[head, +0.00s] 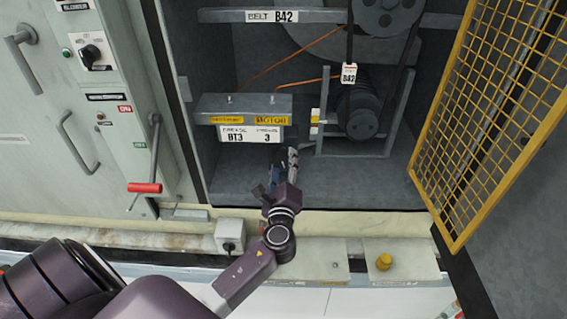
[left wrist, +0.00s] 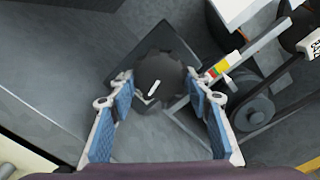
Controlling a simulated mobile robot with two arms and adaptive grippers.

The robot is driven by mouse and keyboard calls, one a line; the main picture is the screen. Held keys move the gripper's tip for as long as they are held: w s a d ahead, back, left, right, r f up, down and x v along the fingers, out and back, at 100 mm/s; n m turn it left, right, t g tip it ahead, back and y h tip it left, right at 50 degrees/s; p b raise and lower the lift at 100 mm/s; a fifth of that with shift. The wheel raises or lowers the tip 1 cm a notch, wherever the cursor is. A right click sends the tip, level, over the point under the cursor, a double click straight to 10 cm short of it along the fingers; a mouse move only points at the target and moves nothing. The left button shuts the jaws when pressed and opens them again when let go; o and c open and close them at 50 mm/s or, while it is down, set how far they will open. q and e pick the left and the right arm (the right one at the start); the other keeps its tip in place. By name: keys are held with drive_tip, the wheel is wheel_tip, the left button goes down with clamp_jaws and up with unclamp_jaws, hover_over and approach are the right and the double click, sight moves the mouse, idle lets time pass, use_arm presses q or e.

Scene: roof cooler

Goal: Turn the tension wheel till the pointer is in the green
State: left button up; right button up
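The tension wheel is a dark, knobbed round wheel (left wrist: 160,75) with a white mark on its face, in the middle of the left wrist view. In the head view it is hidden behind my left gripper (head: 287,163). My left gripper is open, with its blue-padded fingers (left wrist: 157,98) on either side of the wheel; I see no firm contact. The coloured gauge strip (left wrist: 220,68) with red, yellow and green parts is right of the wheel, and also shows in the head view (head: 315,121). A small white pointer (left wrist: 231,86) seems to lie beside it; its exact band is unclear. My right gripper is not in view.
The motor (head: 358,110) and its frame stand right of the gripper in the cabinet. A grey box labelled BT3 (head: 240,108) is above left. The yellow mesh door (head: 495,110) stands open at right. The cabinet's sill (head: 370,224) runs below the arm.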

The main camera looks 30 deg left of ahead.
use_arm(q)
drive_tip(key=o, duration=0.3)
drive_tip(key=shift+o, duration=0.2)
drive_tip(key=v, duration=1.2)
drive_tip(key=shift+f, duration=0.1)
